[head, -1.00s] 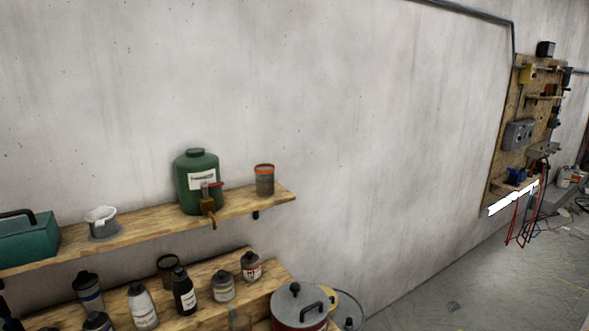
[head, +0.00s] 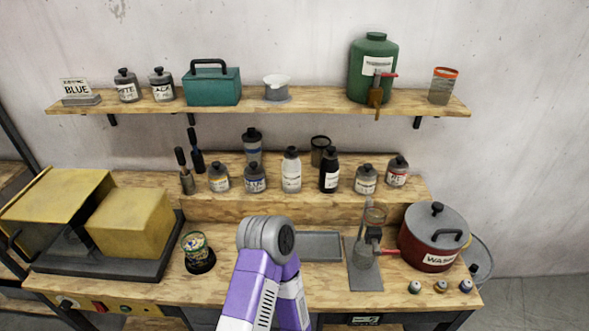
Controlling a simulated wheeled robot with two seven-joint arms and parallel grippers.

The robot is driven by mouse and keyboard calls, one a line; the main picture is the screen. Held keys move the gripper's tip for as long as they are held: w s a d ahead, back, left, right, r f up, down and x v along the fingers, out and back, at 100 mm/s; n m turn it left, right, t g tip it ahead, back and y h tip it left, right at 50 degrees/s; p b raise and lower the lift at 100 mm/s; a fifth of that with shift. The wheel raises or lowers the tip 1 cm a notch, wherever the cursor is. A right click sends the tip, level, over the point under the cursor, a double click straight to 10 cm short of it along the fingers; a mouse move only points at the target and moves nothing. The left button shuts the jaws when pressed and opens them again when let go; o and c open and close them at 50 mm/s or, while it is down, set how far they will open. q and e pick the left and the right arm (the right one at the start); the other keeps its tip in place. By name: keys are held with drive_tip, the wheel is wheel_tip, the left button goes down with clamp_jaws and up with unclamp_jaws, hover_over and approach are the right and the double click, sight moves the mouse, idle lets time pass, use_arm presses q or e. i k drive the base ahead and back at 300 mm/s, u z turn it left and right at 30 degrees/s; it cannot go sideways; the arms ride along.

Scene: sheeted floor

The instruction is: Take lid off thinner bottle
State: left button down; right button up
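Several small bottles stand on the raised back step of the bench. They include a pale bottle with a dark cap (head: 291,170), a black bottle with a white label (head: 328,171), a grey bottle with a blue band (head: 252,145) and shorter dark-capped jars (head: 366,179). A green jug with a tap (head: 374,66) stands on the upper shelf with a white label. I cannot read which container is marked thinner. One of my purple arm links rises at the bottom middle, ending in a grey joint. Neither gripper shows.
A red pot with a grey lid (head: 433,237) stands at the bench's right. A glass vessel on a stand (head: 368,238) and a shallow grey tray (head: 319,246) are beside my arm. Yellow boxes (head: 130,223) fill the left. The shelf (head: 240,108) overhangs the bottles.

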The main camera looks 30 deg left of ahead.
sight(291, 153)
drive_tip(key=k, duration=1.1)
drive_tip(key=u, duration=0.85)
drive_tip(key=i, duration=0.75)
drive_tip(key=z, duration=0.4)
